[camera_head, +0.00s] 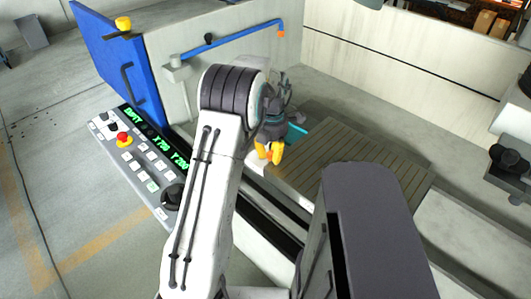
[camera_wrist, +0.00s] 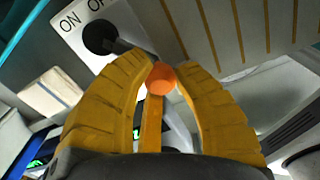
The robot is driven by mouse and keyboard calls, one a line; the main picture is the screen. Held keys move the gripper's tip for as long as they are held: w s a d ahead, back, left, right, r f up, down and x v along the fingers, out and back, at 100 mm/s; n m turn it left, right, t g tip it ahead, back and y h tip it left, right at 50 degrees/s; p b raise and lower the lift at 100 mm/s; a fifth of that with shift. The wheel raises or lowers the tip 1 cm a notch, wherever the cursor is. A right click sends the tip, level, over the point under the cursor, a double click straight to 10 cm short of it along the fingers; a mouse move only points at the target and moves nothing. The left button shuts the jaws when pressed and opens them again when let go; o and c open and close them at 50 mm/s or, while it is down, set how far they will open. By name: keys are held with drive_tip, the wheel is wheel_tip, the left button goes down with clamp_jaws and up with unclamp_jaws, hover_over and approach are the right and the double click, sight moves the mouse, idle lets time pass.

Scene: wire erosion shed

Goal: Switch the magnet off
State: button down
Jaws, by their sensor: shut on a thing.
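The magnet switch shows in the wrist view as a light plate with ON and OFF lettering (camera_wrist: 70,20), the second word cut by the frame edge. A dark round hub (camera_wrist: 100,37) sits on it, and a dark lever runs from the hub to an orange ball knob (camera_wrist: 161,78). My gripper (camera_wrist: 163,75) has its yellow fingers closed around the knob. In the head view my gripper (camera_head: 269,152) is beside the slatted table (camera_head: 345,165); my arm and gripper hide the switch there. I cannot tell which word the lever points at.
A grey control panel (camera_head: 140,158) with a red stop button (camera_head: 123,139) and green readout lies left of my arm. A blue door (camera_head: 118,62) and a blue pipe (camera_head: 240,32) stand behind. A pale wall (camera_head: 400,55) closes the back right.

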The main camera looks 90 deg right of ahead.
drive_tip(key=shift+f, duration=0.1)
idle(0.3)
drive_tip(key=c, duration=0.9)
unclamp_jaws()
drive_tip(key=shift+c, duration=0.2)
wheel_tip(320, 180, up, 12)
drive_tip(key=shift+d, duration=0.1)
idle(0.4)
